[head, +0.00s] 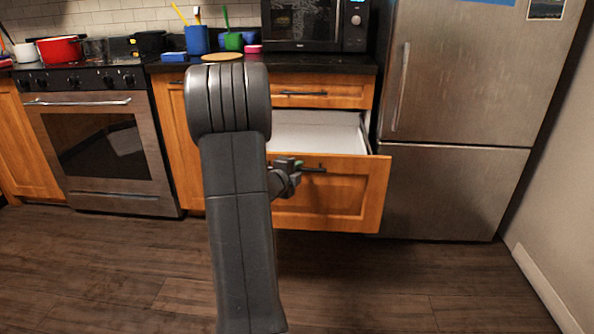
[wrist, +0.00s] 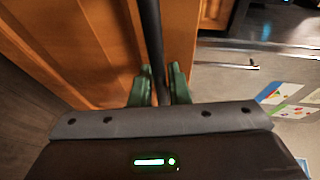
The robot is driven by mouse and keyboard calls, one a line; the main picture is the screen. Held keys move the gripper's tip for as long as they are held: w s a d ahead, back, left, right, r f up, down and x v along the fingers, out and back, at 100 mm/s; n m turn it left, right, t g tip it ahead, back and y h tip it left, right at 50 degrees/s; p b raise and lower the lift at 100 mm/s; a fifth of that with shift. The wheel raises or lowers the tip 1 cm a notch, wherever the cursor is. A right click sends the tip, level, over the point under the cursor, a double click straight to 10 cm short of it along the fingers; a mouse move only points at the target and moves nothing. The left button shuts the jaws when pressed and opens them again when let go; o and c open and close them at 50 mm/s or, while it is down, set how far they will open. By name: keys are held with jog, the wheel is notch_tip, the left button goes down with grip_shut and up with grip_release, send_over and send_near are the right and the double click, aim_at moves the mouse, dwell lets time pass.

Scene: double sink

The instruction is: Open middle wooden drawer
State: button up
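The wooden drawer (head: 340,195) below the top drawer stands pulled well out, its pale empty-looking inside (head: 318,135) showing behind the front. Its dark bar handle (head: 314,169) runs across the upper front and also shows in the wrist view (wrist: 151,35). My gripper (head: 291,168) is at the left part of this handle. In the wrist view its green fingers (wrist: 159,88) lie on both sides of the bar and look closed on it. My arm hides the drawer's left side in the head view.
The closed top drawer (head: 315,91) sits above, under the black countertop (head: 330,62). A steel fridge (head: 450,185) stands close on the right. An oven (head: 105,150) is at the left. The wooden floor (head: 370,285) in front is clear.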

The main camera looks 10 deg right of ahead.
jog(key=shift+o, duration=1.3)
jog(key=p+v, duration=0.2)
jog(key=v, duration=1.1)
jog(key=shift+s+a+p, duration=0.2)
jog(key=shift+s+p, duration=0.15)
jog(key=shift+p, duration=0.05)
jog(key=b+x, duration=0.2)
jog(key=x, duration=1.2)
jog(key=shift+r+b, duration=0.15)
jog(key=shift+b, duration=0.2)
jog(key=shift+a, duration=0.1)
